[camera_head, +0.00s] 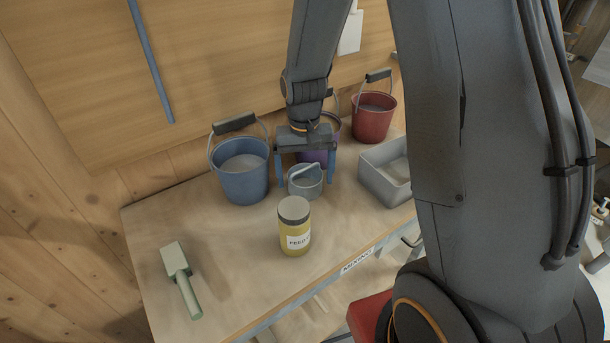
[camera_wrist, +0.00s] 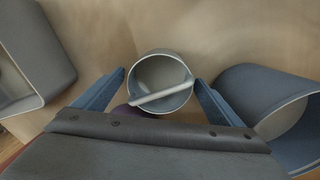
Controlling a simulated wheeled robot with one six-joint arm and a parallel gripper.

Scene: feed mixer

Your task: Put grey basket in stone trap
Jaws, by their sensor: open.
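The small grey basket (camera_head: 305,181) with a raised handle stands on the wooden table in front of the purple bucket. In the wrist view the basket (camera_wrist: 161,68) appears from above, its handle crossing the opening. My gripper (camera_head: 306,180) is open, with one blue finger on each side of the basket; the fingers (camera_wrist: 160,90) also show apart in the wrist view. I cannot tell if either finger touches it. A light grey open-topped tray (camera_head: 372,183) stands to the right on the table, partly hidden by my arm. I cannot identify a stone trap for certain.
A blue bucket (camera_head: 240,183) stands close left of my gripper. A purple bucket (camera_head: 328,125) and a red bucket (camera_head: 372,122) are behind. A yellow feed jar (camera_head: 295,236) stands in front, and a green scoop (camera_head: 182,284) lies front left. Bare table lies between them.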

